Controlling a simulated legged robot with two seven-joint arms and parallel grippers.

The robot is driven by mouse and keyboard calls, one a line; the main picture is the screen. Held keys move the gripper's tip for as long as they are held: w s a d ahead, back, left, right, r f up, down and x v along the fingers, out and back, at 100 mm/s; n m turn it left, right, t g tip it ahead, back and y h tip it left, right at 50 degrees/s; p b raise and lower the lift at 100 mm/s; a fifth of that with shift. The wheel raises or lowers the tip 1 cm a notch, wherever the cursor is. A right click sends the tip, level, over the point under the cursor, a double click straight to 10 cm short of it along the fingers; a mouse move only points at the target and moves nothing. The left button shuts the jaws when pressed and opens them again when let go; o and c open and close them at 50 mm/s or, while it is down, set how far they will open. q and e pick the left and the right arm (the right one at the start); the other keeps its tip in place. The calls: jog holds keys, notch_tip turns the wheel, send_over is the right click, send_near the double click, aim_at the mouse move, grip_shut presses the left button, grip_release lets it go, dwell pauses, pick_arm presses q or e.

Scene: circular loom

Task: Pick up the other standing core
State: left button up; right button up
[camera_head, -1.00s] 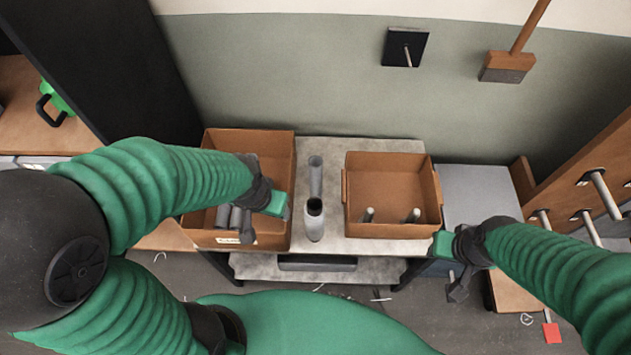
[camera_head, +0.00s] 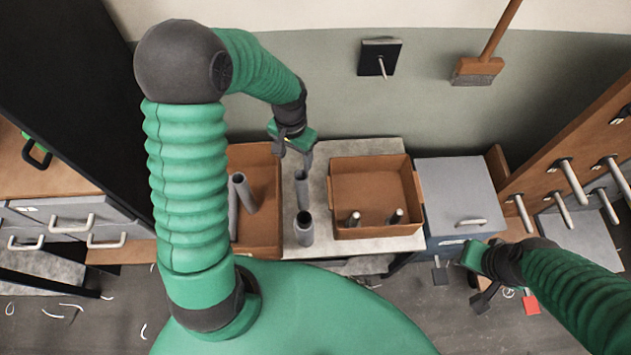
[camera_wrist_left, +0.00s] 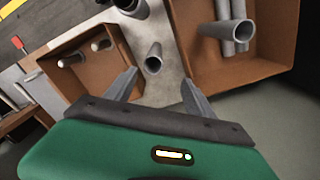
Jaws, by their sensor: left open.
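Two grey tubular cores stand on the table between the two boxes. The far core (camera_head: 302,190) stands behind the near core (camera_head: 304,230), which has a dark opening at its top. In the left wrist view, the far core (camera_wrist_left: 153,60) shows just beyond the gap between my fingers, and the near core (camera_wrist_left: 127,5) is cut off at the top edge. My left gripper (camera_head: 294,156) is open and empty, above the back of the table near the far core. My right gripper (camera_head: 484,296) is right of the table; its finger gap cannot be made out.
The left brown box (camera_head: 268,160) holds grey cores, partly hidden by my left arm. The right brown box (camera_head: 370,168) holds two short, pale-topped cylinders. A grey cabinet (camera_head: 455,180) stands to its right, and a pegged wooden rack (camera_head: 575,150) beyond. A wall lies behind the table.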

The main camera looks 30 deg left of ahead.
pick_arm(q)
send_over(303, 192)
jog(key=a, duration=0.1)
jog(key=f, duration=0.8)
jog(key=shift+w+f, duration=0.1)
jog(key=shift+w, duration=0.3)
jog(key=f, duration=0.7)
jog(key=shift+w+a+f, duration=0.2)
jog(key=shift+w+a, duration=0.1)
jog(key=shift+w, duration=0.1)
jog(key=shift+f, duration=0.2)
jog(key=shift+w+d, duration=0.15)
jog(key=shift+d, duration=0.15)
jog(key=shift+r, duration=0.1)
jog(key=shift+c, duration=1.2)
jog(key=shift+a, duration=0.2)
jog(key=c, duration=1)
grip_shut()
pick_arm(e)
jog(key=shift+s+d+r, duration=0.15)
jog(key=shift+s+d, duration=0.15)
jog(key=shift+d, duration=0.25)
pick_arm(q)
jog(key=shift+d, duration=0.1)
